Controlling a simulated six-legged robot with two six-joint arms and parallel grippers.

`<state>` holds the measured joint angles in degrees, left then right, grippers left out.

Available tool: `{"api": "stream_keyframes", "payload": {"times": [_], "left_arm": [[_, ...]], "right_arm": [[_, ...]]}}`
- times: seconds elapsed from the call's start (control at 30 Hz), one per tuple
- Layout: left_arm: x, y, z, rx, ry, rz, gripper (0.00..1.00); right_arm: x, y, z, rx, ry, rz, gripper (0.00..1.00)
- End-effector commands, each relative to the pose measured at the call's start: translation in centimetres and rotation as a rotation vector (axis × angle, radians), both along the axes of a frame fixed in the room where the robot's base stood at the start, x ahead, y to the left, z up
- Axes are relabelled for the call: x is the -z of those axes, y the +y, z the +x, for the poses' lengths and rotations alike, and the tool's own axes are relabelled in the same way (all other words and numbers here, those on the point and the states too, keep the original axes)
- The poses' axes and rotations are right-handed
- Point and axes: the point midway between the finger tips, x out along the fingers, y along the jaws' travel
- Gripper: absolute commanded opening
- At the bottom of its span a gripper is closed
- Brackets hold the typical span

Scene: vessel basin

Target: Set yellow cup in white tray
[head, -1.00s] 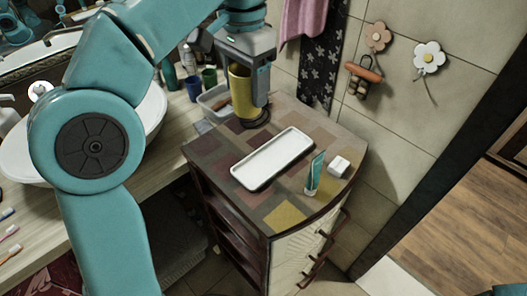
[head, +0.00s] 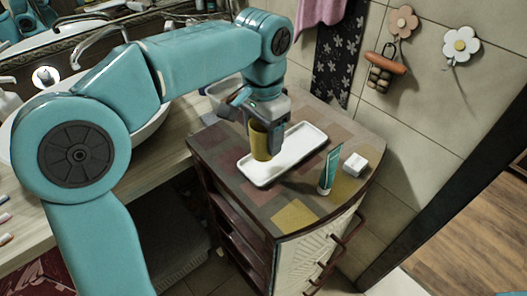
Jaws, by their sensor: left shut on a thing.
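The yellow cup (head: 261,146) is held in my left gripper (head: 268,138), which is shut on it. The white tray (head: 297,154) lies on top of the patchwork-topped cabinet. The cup is over the left part of the tray, and its lower end shows against the tray's surface. I cannot tell whether the cup touches the tray. The gripper and the arm above hide part of the cup and the tray's far left side. My right gripper is not in view.
A teal tube (head: 329,170) stands just right of the tray, with a white soap block (head: 355,164) beside it. The cabinet top's front corner near the yellow patch (head: 295,215) is clear. A sink counter (head: 165,165) adjoins on the left.

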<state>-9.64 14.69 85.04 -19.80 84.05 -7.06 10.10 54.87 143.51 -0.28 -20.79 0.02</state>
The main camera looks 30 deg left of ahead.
Motion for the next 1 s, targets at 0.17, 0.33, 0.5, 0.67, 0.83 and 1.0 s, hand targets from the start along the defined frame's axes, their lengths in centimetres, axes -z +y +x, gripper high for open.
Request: {"api": "stream_keyframes", "payload": {"times": [0.17, 0.33, 0.5, 0.67, 0.83, 1.0], "left_arm": [[2.6, 0.1, 0.0, -0.002, 0.004, 0.0, 0.34], [4.5, 0.2, 0.1, -0.003, 0.001, -0.001, 0.34], [4.6, 0.2, 0.1, -0.003, 0.0, 0.0, 0.34], [4.8, 0.2, 0.1, -0.002, 0.001, 0.0, 0.34], [4.9, 0.2, 0.1, -0.002, 0.001, 0.0, 0.89], [4.9, 0.2, 0.1, -0.002, 0.001, 0.0, 0.89]], "right_arm": [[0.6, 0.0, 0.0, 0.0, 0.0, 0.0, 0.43], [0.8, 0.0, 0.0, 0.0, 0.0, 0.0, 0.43], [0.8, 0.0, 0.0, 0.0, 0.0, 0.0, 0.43], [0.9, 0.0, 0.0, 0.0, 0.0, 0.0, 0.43], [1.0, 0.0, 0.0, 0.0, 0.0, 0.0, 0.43], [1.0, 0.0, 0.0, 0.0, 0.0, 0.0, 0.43]]}}
